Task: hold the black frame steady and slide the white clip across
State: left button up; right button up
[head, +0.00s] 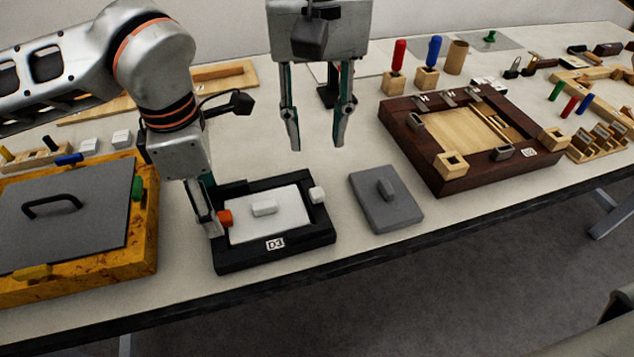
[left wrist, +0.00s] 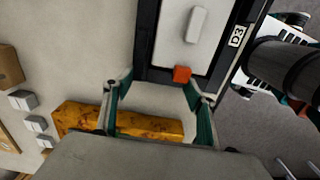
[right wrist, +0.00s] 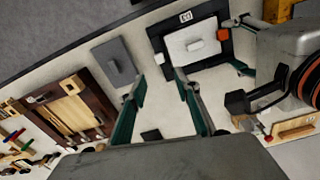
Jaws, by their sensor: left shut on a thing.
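The black frame (head: 275,262), labelled D3, lies on the table with a white panel (head: 285,220) inside it. An orange clip (head: 224,218) sits on its left side and the white clip (head: 317,194) on its right side. My left gripper (head: 214,222) is at the frame's left side, shut on it; in the left wrist view its fingers (left wrist: 157,82) are set wide apart beside the orange clip (left wrist: 182,74). My right gripper (head: 317,146) is open and empty, above the table behind the white clip. The black frame also shows in the right wrist view (right wrist: 222,66).
A grey plate with a handle (head: 387,200) lies right of the frame. A dark wooden tray (head: 460,180) is farther right. A burl-wood box with a grey lid (head: 75,215) stands to the left. The table's front edge is close in front of the frame.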

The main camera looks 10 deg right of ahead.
aim_at(317, 192)
jog(key=shift+n, duration=0.9)
notch_tip(317, 192, down, 12)
jog(key=shift+f, duration=0.1)
